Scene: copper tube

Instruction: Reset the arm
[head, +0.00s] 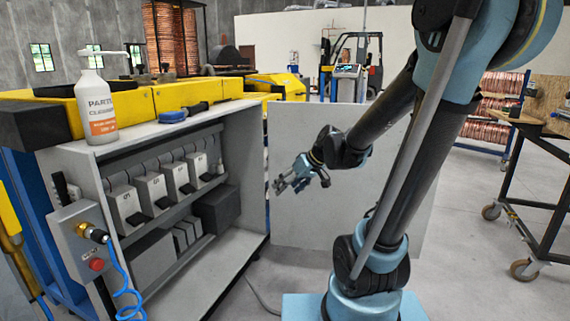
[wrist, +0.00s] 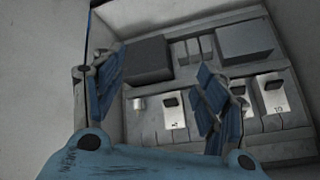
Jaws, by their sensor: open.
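My gripper (head: 290,178) is in front of the open grey cabinet (head: 235,150) in the head view, between its right side wall and the open door panel (head: 340,170). In the wrist view, my gripper (wrist: 160,95) shows its two blue-padded fingers spread apart with nothing between them. Behind the fingers are the cabinet's inside, white switch modules (wrist: 172,110) and dark grey boxes (wrist: 147,60). The fingers appear apart from these. My arm reaches down from the top right of the head view and bends toward the cabinet.
A small box with a red button and blue hose (head: 118,270) is on the cabinet's left front. A wheeled cart (head: 540,190) stands right. Floor between is open.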

